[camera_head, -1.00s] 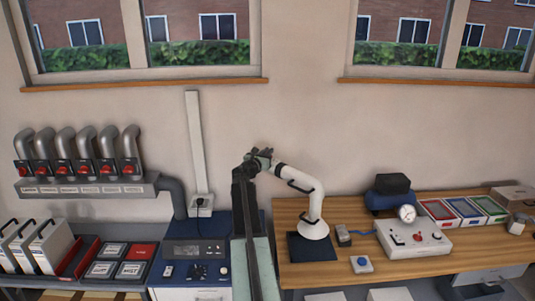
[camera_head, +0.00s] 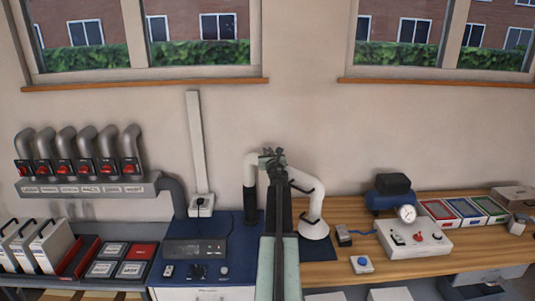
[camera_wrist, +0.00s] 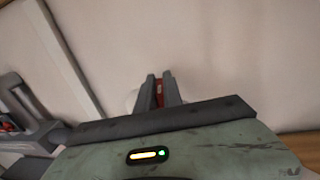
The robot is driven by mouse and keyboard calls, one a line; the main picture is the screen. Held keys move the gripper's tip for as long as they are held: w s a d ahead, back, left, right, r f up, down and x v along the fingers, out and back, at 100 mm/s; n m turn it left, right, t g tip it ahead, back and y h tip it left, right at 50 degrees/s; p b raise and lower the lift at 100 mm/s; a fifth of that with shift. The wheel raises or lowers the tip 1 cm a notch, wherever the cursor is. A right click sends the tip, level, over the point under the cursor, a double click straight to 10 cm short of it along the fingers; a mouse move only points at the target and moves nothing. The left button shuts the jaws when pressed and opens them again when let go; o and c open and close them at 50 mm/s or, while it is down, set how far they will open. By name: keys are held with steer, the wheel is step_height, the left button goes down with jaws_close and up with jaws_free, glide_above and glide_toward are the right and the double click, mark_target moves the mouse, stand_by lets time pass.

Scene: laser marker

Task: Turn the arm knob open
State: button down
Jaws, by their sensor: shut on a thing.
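A white jointed extraction arm (camera_head: 318,201) with a wide hood rises over the bench, bends at the top, and runs down on the left to a dark base section. My gripper (camera_head: 272,160) is at the top bend of this arm in the head view. In the wrist view my gripper (camera_wrist: 158,92) has its grey fingers close together around a small red knob (camera_wrist: 159,94). Most of the knob is hidden by the fingers. A white part of the extraction arm shows faintly behind the fingers.
A row of pipes with red knobs (camera_head: 84,169) is mounted on the wall at left. A blue cabinet (camera_head: 238,232) stands below my arm. A wooden bench (camera_head: 395,270) at right carries a white control box (camera_head: 440,243) and coloured trays.

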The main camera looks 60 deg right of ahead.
stand_by(0.4)
steer(key=c, duration=1.5)
jaws_free()
steer(key=v, duration=0.7)
steer(key=shift+s+a, duration=0.2)
steer(key=shift+s, duration=0.15)
